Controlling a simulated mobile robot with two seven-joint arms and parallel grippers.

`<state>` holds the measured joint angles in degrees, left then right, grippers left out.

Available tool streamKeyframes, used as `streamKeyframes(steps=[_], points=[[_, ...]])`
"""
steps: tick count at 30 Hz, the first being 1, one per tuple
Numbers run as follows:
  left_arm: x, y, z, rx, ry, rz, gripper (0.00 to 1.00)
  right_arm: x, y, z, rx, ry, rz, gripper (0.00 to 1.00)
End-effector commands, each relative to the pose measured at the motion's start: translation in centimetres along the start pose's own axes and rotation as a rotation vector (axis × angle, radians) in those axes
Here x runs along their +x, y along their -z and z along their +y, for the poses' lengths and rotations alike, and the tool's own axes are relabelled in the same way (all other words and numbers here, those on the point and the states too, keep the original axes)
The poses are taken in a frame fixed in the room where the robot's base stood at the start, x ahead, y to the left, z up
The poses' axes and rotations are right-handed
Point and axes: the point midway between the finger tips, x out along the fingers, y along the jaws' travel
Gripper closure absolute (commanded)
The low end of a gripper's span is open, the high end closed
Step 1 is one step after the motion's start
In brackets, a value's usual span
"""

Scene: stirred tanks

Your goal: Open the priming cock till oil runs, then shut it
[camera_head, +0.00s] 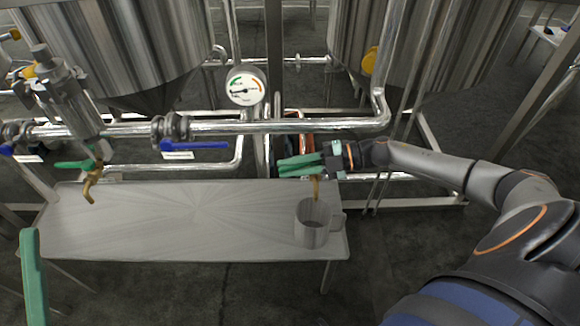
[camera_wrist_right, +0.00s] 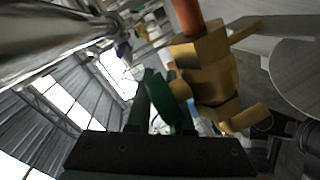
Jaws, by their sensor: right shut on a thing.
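The brass priming cock (camera_wrist_right: 208,72) fills the upper middle of the right wrist view, below a copper-coloured pipe. Its spout also shows in the head view (camera_head: 316,188), above a grey metal mug (camera_head: 312,228). My right gripper (camera_head: 298,166), with green fingers, is shut on the cock's green handle (camera_wrist_right: 174,95); the fingers partly hide it. No oil stream can be made out at the spout, and the mug's inside is too dim to read. One green finger of my left gripper (camera_head: 33,275) shows at the lower left of the head view, away from everything.
The mug stands near the right end of a pale bench (camera_head: 190,225), otherwise clear. Pipes (camera_head: 250,127) with a blue-handled valve (camera_head: 195,145) and a round gauge (camera_head: 244,87) run behind it. Another brass cock (camera_head: 93,183) with a green lever hangs at the left. Steel tanks stand behind.

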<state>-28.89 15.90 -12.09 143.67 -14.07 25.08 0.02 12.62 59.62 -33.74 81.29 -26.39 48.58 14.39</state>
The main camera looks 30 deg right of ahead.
Motion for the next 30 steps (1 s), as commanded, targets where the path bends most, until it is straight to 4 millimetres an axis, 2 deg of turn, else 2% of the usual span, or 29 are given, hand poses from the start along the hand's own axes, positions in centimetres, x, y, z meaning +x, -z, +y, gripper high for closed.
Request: streamKeyframes(steps=[13, 14, 16, 25, 30], points=[[-0.2, 0.0, 0.1, -0.005, -0.001, 0.008, 0.50, -0.1, 0.2, -0.2, -0.007, 0.023, 0.033, 1.00], [-0.2, 0.0, 0.1, -0.005, -0.001, 0.008, 0.50, -0.1, 0.2, -0.2, -0.007, 0.023, 0.033, 0.77], [-0.2, 0.0, 0.1, -0.005, -0.001, 0.008, 0.50, -0.1, 0.2, -0.2, -0.007, 0.023, 0.033, 0.69], [-0.1, 0.0, 0.1, -0.005, -0.001, 0.007, 0.50, -0.3, 0.2, -0.1, -0.007, 0.022, 0.032, 0.68], [0.2, 0.3, 0.0, 0.000, -0.003, 0.007, 0.50, -2.5, 0.1, -0.1, -0.006, 0.025, 0.028, 0.68]])
